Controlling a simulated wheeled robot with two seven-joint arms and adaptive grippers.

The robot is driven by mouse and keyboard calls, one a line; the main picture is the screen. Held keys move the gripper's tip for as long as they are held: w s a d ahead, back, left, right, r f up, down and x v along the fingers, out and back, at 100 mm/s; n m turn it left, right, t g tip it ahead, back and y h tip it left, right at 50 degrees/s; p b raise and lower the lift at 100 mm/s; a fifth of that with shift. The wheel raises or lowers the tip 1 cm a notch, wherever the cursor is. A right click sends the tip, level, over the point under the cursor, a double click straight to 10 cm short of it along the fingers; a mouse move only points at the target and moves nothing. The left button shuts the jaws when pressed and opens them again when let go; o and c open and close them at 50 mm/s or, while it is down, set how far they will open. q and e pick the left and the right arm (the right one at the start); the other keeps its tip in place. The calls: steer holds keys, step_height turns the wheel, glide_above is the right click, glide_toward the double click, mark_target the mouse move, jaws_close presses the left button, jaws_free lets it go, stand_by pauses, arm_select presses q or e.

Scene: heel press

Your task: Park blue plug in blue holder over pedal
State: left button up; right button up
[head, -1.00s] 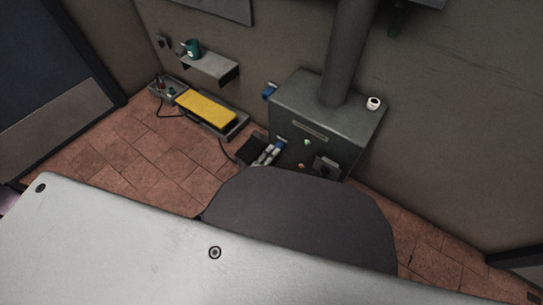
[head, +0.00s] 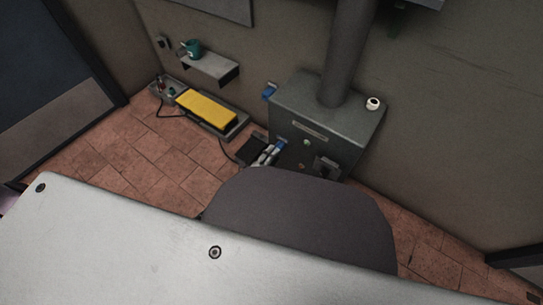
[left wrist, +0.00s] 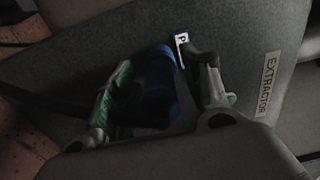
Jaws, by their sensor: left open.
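The blue plug (left wrist: 158,85) is between the fingers of my left gripper (left wrist: 163,76) in the left wrist view. The gripper is open around it, beside a small label with a P on the extractor. In the head view my left gripper (head: 268,153) is at the lower left of the extractor's front, with a blue part (head: 281,143) at its tips. The yellow pedal (head: 207,110) lies on the floor to the left. A blue piece (head: 269,91) sits on the extractor's left side; I cannot tell whether it is the holder. My right gripper is out of view.
The grey extractor (head: 292,95) stands against the wall with a thick pipe rising from it. A wall shelf (head: 208,67) with a teal cup (head: 192,48) is above the pedal. A dark cable lies on the tiles.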

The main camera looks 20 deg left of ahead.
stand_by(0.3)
arm_select(q)
steer(key=shift+c, duration=0.4)
jaws_close()
steer(key=shift+p+v, duration=1.55)
steer(key=shift+v, duration=1.4)
steer(key=shift+a, duration=0.1)
stand_by(0.4)
steer(key=w+a+r+b, duration=0.1)
steer(key=w+a, duration=0.2)
steer(key=a, duration=0.7)
steer(key=w+a+r+b, duration=0.1)
steer(key=w+a, duration=0.3)
steer(key=a, duration=0.6)
steer(key=shift+w+a+b, duration=0.2)
steer(key=shift+a+b, duration=0.05)
steer(key=shift+b, duration=0.05)
stand_by(2.5)
